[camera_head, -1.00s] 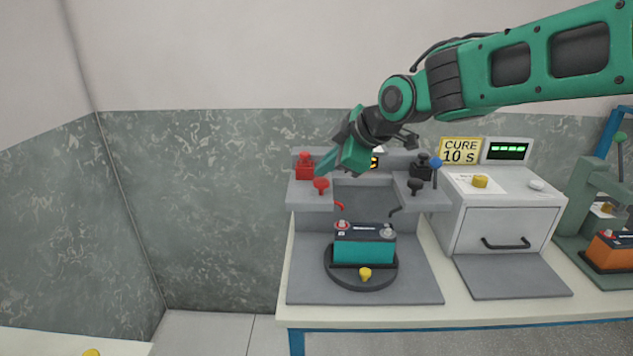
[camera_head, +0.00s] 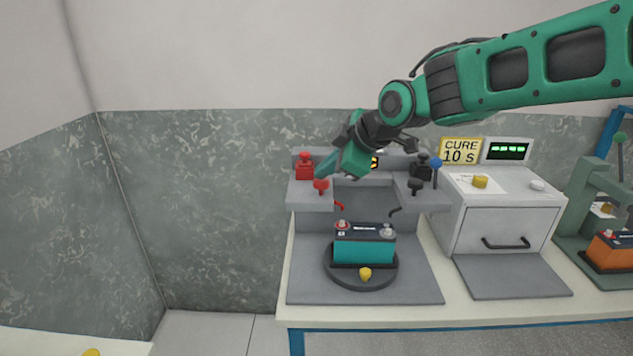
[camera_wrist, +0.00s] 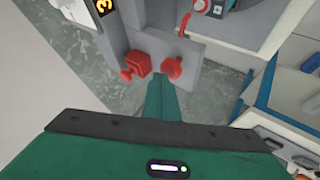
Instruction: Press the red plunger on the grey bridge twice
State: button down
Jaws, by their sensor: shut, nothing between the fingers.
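The grey bridge (camera_head: 308,202) stands behind a teal battery (camera_head: 364,249). Its left side bears a red block with a knob on top (camera_head: 304,167) and, in front of it, a red mushroom-shaped plunger (camera_head: 321,186). In the wrist view the red plunger (camera_wrist: 173,68) and the red block (camera_wrist: 137,65) sit side by side on the bridge (camera_wrist: 205,50). My gripper (camera_head: 324,170) is shut and empty. Its fingertips (camera_wrist: 162,82) appear close to the plunger; I see no clear contact.
The bridge's right side has a black block (camera_head: 422,167) and a black plunger (camera_head: 415,186). The battery rests on a dark round turntable (camera_head: 340,277) with a yellow knob. A grey cure box (camera_head: 505,225) stands to the right, beside a green press (camera_head: 590,175).

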aim_at(326, 183)
jog(key=shift+f, duration=0.75)
dwell(0.8)
jog(key=shift+r, duration=1.45)
jog(key=shift+r, duration=2.5)
